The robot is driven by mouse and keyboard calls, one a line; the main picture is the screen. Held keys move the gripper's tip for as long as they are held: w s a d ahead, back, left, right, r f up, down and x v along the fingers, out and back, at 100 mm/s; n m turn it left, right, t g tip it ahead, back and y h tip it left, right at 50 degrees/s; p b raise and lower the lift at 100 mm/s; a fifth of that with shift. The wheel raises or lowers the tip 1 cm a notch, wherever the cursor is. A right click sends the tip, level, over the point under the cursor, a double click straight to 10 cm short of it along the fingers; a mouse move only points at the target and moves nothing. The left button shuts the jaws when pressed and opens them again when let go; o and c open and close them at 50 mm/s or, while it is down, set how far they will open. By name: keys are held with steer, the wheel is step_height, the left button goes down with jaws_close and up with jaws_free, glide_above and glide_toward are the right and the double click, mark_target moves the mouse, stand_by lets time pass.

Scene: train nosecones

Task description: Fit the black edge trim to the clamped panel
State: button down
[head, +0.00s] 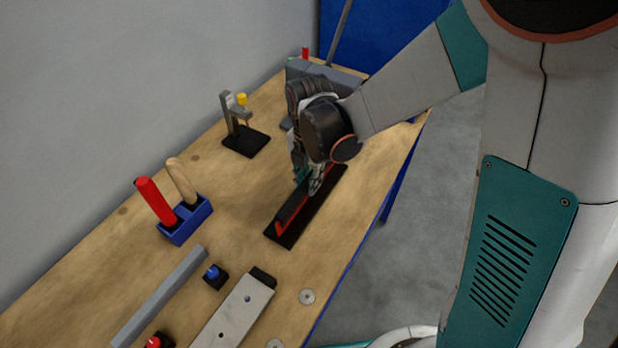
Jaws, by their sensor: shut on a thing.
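The black edge trim (291,208) is a long dark strip at mid table. It lies along a flat dark base (285,238) with a red band showing beside it. My gripper (308,183) points down at the strip's far part and is shut on it. The fingers and wrist hide that part, and I cannot tell whether the strip is clear of the base. A pale grey plate (235,312), which looks like the clamped panel, lies at the near edge of view, partly cut off. A black block (263,277) sits at its far end.
A long grey bar (160,297), a blue-knobbed block (215,275) and a red-knobbed block (154,342) lie near the plate. A blue holder (186,220) with red and wooden handles and a stand with a yellow top (242,99) are at left. Bare wood separates them.

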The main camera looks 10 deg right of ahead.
steer(key=c, duration=1.4)
jaws_free()
